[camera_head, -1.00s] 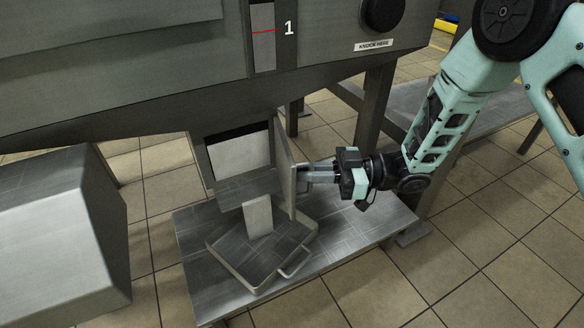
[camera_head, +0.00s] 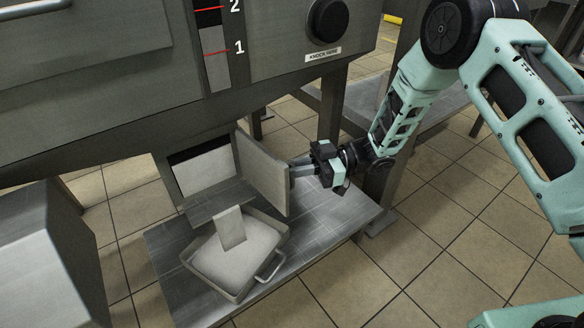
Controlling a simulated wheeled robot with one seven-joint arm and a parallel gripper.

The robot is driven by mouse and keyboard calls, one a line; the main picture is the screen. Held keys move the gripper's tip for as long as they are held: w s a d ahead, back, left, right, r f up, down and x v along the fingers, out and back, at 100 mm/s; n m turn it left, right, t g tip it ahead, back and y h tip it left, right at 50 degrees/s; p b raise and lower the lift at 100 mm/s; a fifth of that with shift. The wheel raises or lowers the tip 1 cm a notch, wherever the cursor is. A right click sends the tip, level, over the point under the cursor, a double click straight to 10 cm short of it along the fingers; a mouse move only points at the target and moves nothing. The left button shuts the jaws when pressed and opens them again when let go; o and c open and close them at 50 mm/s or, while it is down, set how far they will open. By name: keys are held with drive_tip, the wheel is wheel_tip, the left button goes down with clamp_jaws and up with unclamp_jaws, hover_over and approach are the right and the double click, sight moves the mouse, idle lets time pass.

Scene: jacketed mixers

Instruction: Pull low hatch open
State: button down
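The low hatch (camera_head: 262,168) is a flat grey metal door under the mixer body. It stands swung wide open to the right, with its inner face showing. The opening (camera_head: 203,170) beside it shows pale material behind a dark upper strip. My gripper (camera_head: 293,171) is at the door's free right edge, on its outer side. Its fingertips are partly hidden by the door, and the door has moved with them, so it appears shut on the hatch's outer side. Any handle there is hidden.
A metal tray (camera_head: 243,294) with a wire handle sits below the opening on a steel platform (camera_head: 172,290), with pale material in it. A small chute (camera_head: 230,228) reaches over the tray. A grey box (camera_head: 45,255) stands left. Mixer legs (camera_head: 331,105) stand behind my gripper.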

drive_tip(key=c, duration=1.6)
unclamp_jaws()
drive_tip(key=w+d+p, duration=0.3)
drive_tip(key=d+p, duration=0.2)
drive_tip(key=d, duration=1.2)
